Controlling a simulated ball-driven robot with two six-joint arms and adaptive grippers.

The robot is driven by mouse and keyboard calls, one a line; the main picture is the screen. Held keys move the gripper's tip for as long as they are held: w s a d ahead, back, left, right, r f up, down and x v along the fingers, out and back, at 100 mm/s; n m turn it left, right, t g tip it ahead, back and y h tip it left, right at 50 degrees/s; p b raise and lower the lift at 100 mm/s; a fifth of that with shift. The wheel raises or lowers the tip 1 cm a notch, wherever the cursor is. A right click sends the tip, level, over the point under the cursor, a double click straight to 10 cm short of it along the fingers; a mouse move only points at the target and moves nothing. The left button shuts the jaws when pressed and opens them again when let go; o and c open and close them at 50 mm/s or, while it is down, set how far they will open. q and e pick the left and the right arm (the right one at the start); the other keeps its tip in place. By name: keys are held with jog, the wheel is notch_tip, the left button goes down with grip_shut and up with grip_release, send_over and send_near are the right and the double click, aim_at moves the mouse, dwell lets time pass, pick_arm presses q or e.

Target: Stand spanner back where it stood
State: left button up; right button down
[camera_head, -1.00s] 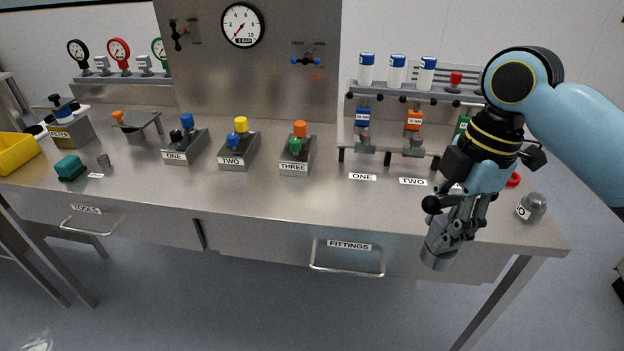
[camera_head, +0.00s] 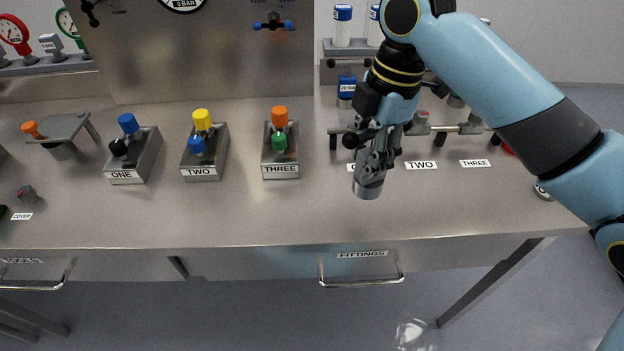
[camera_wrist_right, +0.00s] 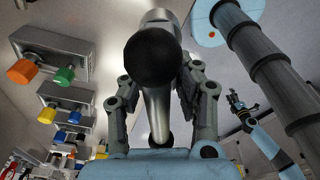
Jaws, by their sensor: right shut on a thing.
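The spanner is a grey tool with a thick round lower end (camera_head: 368,188). My right gripper (camera_head: 378,158) is shut on it, and it hangs nearly upright, slightly tilted, in front of the low rail (camera_head: 466,129). In the right wrist view its black ball knob (camera_wrist_right: 153,57) and pale shaft (camera_wrist_right: 158,112) lie between the fingers.
The bench front (camera_head: 250,220) is clear.

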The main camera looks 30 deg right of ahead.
jog(key=w+a+f, duration=0.1)
jog(key=w+f, duration=0.1)
jog(key=w+a+f+p, duration=0.1)
jog(key=w+a+f, duration=0.1)
jog(key=f, duration=0.1)
jog(key=w+a+f, duration=0.2)
jog(key=w+f, duration=0.1)
jog(key=shift+a+f+p, duration=0.15)
jog(key=shift+a+p, duration=0.1)
jog(key=shift+p, duration=0.15)
jog(key=shift+f, duration=0.3)
jog(key=shift+s, duration=0.1)
pick_arm(q)
jog(key=shift+s+r, duration=0.25)
jog(key=shift+r, duration=0.25)
jog(key=shift+s+r, duration=0.2)
jog(key=shift+r, duration=0.25)
pick_arm(e)
jog(key=shift+f, duration=0.15)
pick_arm(q)
jog(key=shift+w, duration=0.2)
pick_arm(e)
jog(key=c, duration=1)
grip_release()
jog(key=shift+o, duration=0.2)
